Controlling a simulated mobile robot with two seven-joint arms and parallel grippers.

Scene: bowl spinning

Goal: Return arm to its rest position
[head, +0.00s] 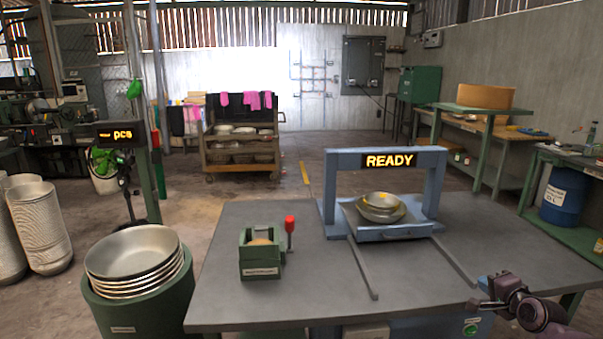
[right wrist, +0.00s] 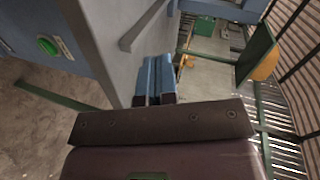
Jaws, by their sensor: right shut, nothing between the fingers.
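My right gripper (head: 486,294) is at the right front edge of the grey table (head: 310,290), with the arm coming in from the lower right. In the right wrist view its blue fingers (right wrist: 153,78) are together with nothing between them. The gripper is well apart from the metal bowls (head: 381,203), which sit on the tray of a blue frame with a lit READY sign (head: 390,161). My left gripper is not in view.
A green box with a red-knobbed lever (head: 290,225) stands on the table's left. A green bin (head: 125,315) of stacked bowls (head: 135,252) stands left of the table. A green button (right wrist: 47,46) shows in the right wrist view. The table's right middle is clear.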

